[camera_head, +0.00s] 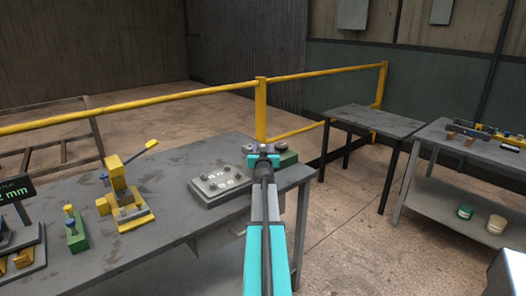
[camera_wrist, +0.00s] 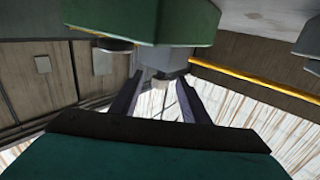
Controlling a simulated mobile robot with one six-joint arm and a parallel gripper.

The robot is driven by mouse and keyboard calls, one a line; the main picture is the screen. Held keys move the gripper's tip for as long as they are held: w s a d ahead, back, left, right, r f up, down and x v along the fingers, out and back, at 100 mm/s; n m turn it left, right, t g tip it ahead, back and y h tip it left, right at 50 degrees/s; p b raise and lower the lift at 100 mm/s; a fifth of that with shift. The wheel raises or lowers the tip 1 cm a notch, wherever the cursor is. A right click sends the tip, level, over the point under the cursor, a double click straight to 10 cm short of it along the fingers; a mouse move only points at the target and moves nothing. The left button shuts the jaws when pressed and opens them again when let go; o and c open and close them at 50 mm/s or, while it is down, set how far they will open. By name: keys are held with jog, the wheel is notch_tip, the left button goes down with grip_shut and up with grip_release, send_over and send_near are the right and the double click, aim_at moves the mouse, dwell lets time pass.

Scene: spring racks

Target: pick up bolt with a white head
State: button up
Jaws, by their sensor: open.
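In the wrist view, a small pale, whitish round piece (camera_wrist: 160,83) shows between the fingers of my gripper (camera_wrist: 159,98). It may be the white bolt head, but it is too small and shaded to be sure. The fingers are open on either side of it, and I cannot tell whether they touch it. My arm hides much of this spot, and no white bolt head is clear there.
The green block (camera_wrist: 150,22) looms close in the wrist view. A grey plate with small pegs (camera_head: 221,184) lies left of my gripper on the grey table (camera_head: 165,205). A yellow lever press (camera_head: 122,200) stands further left. A yellow railing (camera_head: 190,97) runs behind.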

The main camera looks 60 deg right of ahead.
aim_at(263, 145)
jog(key=shift+w+d, duration=0.3)
jog(key=shift+d, duration=0.2)
grip_shut()
dwell(0.3)
jog(key=shift+r, duration=0.2)
notch_tip(263, 145, up, 18)
jog(key=p, duration=1.8)
jog(key=shift+f, duration=0.2)
